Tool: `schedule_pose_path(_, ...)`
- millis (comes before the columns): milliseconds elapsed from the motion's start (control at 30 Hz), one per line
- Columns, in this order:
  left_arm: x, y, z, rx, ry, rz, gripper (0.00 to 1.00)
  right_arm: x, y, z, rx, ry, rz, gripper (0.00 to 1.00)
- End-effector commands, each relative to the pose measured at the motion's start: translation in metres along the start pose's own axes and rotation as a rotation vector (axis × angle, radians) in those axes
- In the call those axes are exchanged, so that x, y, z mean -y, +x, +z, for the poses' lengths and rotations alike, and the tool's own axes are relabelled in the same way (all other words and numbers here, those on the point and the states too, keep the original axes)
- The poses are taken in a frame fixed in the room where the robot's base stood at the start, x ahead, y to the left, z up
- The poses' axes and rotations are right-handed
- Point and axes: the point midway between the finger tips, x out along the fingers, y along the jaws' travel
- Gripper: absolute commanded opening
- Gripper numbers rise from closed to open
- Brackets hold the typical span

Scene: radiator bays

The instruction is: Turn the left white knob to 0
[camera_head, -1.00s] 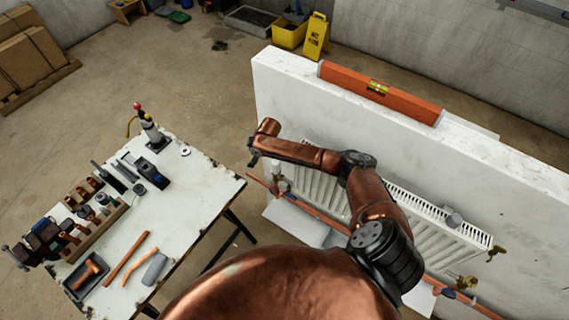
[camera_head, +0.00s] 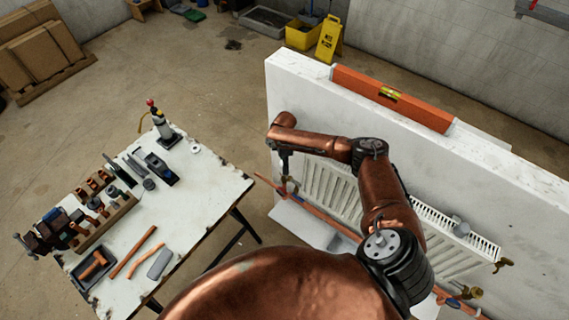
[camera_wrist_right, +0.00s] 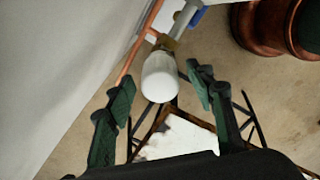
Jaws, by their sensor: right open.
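The white knob (camera_wrist_right: 159,78) shows in the right wrist view as a rounded white cap on a brass valve body, beside a copper pipe. My right gripper (camera_wrist_right: 160,84) is open, with one dark green finger on each side of the knob in that picture. Gaps show between fingers and knob; I see no contact. In the head view my right gripper (camera_head: 286,168) points down at the radiator's left end, above the brass valve (camera_head: 290,186). The knob is mostly hidden there. No scale or number can be read. My left gripper is not in view.
A white radiator (camera_head: 335,190) hangs on the low white wall (camera_head: 490,195), with a copper pipe (camera_head: 330,222) below. Brass fittings (camera_head: 503,264) sit at its right end. An orange level (camera_head: 390,97) lies on the wall. A workbench (camera_head: 205,195) with tools stands left.

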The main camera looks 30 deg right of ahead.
Motion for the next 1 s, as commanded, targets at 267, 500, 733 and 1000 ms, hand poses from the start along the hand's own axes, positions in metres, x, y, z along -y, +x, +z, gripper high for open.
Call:
schedule_pose_path(267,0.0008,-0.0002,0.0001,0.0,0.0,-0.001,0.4,-0.0002,0.0023,0.0002,0.0,0.0,0.001,0.49)
schedule_pose_path(500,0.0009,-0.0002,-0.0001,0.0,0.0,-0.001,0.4,-0.0001,0.0022,0.0001,0.0,0.001,0.001,0.34)
schedule_pose_path(733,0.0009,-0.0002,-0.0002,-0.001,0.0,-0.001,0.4,-0.0003,0.0021,0.0002,0.0,0.001,0.001,0.18)
schedule_pose_path(1000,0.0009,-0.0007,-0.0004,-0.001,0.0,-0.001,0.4,-0.0004,0.0018,0.0001,0.0,0.004,0.001,0.07)
